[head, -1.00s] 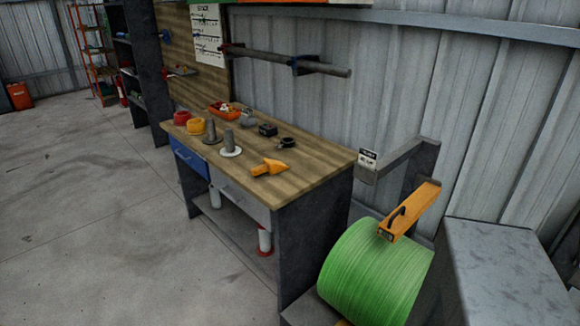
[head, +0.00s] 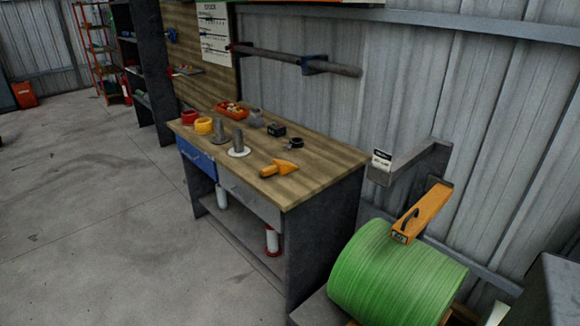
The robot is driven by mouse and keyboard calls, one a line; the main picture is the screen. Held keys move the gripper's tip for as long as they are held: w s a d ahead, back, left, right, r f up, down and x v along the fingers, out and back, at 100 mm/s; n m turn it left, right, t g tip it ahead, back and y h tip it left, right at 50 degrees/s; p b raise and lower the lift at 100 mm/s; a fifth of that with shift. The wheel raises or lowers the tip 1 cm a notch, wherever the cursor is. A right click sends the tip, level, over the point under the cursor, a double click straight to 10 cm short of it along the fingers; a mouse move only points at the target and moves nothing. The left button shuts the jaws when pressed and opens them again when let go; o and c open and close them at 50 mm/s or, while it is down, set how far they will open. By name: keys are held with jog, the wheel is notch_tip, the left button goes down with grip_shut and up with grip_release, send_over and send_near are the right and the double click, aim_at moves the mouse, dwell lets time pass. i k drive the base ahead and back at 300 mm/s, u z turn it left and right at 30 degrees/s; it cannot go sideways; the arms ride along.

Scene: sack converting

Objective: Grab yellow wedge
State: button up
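The yellow wedge (head: 279,169) lies on the wooden top of the workbench (head: 318,178), towards its front right part. It is orange-yellow, with a thicker rounded end at the left and a pointed part at the right. Nothing touches it; a grey spindle on a pale round base (head: 239,146) stands to its left and a small black ring-shaped item (head: 294,143) lies behind it. My gripper is not in view.
Red (head: 189,117) and yellow (head: 204,126) rolls, an orange tray (head: 232,110) and a black block (head: 276,130) sit on the bench. A large green reel (head: 395,275) under an orange arm (head: 424,212) stands at the right. Open concrete floor (head: 90,230) lies at the left.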

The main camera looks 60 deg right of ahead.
aim_at(282, 168)
jog(key=u, duration=0.05)
jog(key=i, duration=1)
jog(key=z, duration=0.05)
